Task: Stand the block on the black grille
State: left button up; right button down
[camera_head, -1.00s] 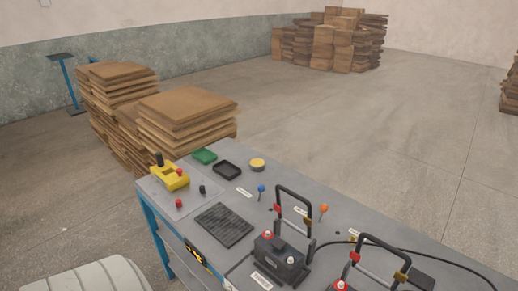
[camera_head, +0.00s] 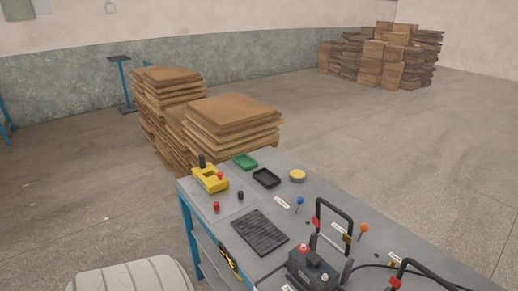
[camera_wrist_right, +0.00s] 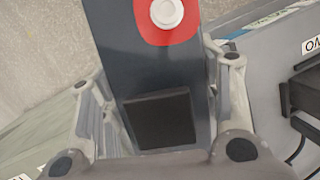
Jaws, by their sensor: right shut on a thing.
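The black grille (camera_head: 259,232) lies flat on the grey table in the head view, and its top is bare. In the right wrist view, my right gripper (camera_wrist_right: 155,75) is shut on a dark grey block (camera_wrist_right: 160,70). The block has a red ring around a white round terminal and a black square patch on its face. Its far end runs out of the picture.
A yellow fixture (camera_head: 210,179), a green tray (camera_head: 245,161), a black tray (camera_head: 266,178) and a yellow disc (camera_head: 297,176) lie behind. Cardboard stacks (camera_head: 235,114) stand beyond the table.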

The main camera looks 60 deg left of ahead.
aim_at(259, 230)
jog(key=j, duration=1.9)
jog(key=i+j, duration=0.1)
jog(key=j, duration=1.85)
